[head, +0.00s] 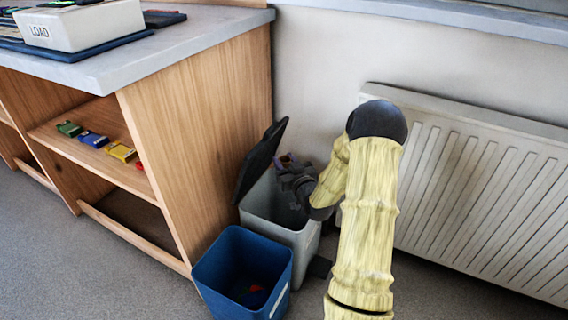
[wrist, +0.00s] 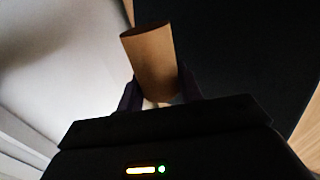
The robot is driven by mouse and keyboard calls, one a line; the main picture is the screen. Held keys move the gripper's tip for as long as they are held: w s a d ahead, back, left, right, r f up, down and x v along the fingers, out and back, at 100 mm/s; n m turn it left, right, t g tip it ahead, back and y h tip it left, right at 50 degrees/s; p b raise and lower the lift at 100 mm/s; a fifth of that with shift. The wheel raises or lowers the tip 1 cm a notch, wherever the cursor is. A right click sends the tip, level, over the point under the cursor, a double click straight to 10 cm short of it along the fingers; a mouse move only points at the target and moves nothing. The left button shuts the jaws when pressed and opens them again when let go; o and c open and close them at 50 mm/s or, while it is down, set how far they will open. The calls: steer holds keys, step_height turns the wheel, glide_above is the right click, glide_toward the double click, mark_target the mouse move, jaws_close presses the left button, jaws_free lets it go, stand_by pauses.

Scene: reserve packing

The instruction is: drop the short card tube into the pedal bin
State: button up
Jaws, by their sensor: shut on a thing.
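The pedal bin (head: 296,240) is light grey and stands against the end of the wooden counter, its dark lid (head: 258,162) tilted up. My gripper (head: 288,166) is over the back part of the bin's opening, beside the raised lid. In the wrist view my gripper (wrist: 160,92) is shut on the short card tube (wrist: 150,60), a brown cylinder that sticks out beyond the fingers. I cannot make out the tube in the head view. A dark surface, probably the lid, fills the upper right of the wrist view.
A blue open bin (head: 282,290) with a few small things inside stands in front of the pedal bin. A white radiator (head: 480,195) is on the wall at right. The counter (head: 205,40) holds a white LOAD box (head: 80,28); small coloured packs sit on its shelf.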

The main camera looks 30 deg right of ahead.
steer(key=shift+s+d, duration=0.15)
steer(key=shift+d, duration=0.1)
steer(key=shift+s+d+f+h+b, duration=0.3)
steer(key=shift+d+f+b, duration=0.15)
steer(key=shift+d, duration=0.2)
steer(key=f+b, duration=0.2)
steer(key=f, duration=0.1)
steer(key=f+b, duration=0.1)
steer(key=f, duration=0.1)
steer(key=shift+w+a+b, duration=0.15)
steer(key=shift+a+b, duration=0.15)
steer(key=shift+a, duration=0.05)
steer(key=o, duration=1)
steer(key=shift+o, duration=0.2)
step_height(320, 180, up, 10)
steer(key=p, duration=0.5)
steer(key=shift+p, duration=0.35)
